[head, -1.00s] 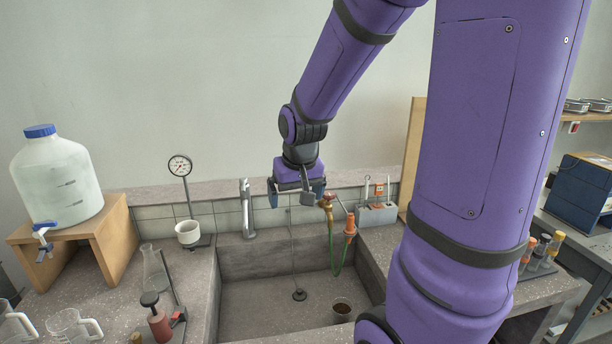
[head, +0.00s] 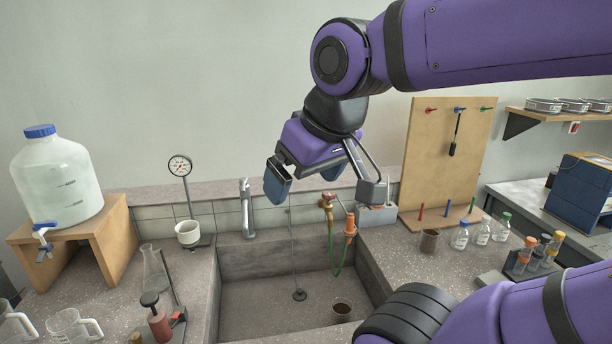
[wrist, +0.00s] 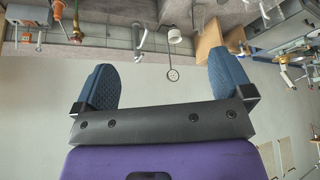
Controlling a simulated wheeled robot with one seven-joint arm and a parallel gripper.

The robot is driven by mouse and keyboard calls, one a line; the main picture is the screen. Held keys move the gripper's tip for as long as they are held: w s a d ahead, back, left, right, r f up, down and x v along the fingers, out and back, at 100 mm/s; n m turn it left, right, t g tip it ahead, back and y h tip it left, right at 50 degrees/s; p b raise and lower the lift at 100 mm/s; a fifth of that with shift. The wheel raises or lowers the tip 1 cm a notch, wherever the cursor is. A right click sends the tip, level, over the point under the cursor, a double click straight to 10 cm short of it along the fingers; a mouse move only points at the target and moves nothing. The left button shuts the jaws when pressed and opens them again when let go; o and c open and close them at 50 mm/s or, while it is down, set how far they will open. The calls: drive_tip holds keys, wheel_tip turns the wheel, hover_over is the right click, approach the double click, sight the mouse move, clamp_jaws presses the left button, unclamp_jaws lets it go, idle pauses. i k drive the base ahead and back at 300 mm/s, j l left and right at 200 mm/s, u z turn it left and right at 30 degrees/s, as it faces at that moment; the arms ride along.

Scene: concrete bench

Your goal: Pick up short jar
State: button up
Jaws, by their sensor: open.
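No thing here is plainly the short jar. Two small open vessels might be it: a grey-brown cup (head: 430,241) on the bench right of the sink, and a brown cup (head: 342,308) at the sink's front right. My gripper (head: 306,178) is open and empty, held high above the back of the sink, well apart from both vessels. In the wrist view its two blue finger pads (wrist: 160,78) stand wide apart with nothing between them. Neither vessel can be made out there.
A pegboard (head: 427,160) rises behind. Glassware and a gauge stand (head: 186,200) are left.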

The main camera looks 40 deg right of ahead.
sight(429, 240)
drive_tip(key=z, duration=1.9)
drive_tip(key=k+l+u, duration=0.1)
drive_tip(key=l, duration=0.25)
drive_tip(key=k+l+u, duration=0.1)
drive_tip(key=l, duration=0.25)
drive_tip(key=l+u, duration=0.3)
drive_tip(key=l, duration=0.6)
drive_tip(key=i+l+u, duration=0.15)
drive_tip(key=i, duration=0.25)
drive_tip(key=i+l+u, duration=0.2)
drive_tip(key=i, duration=0.2)
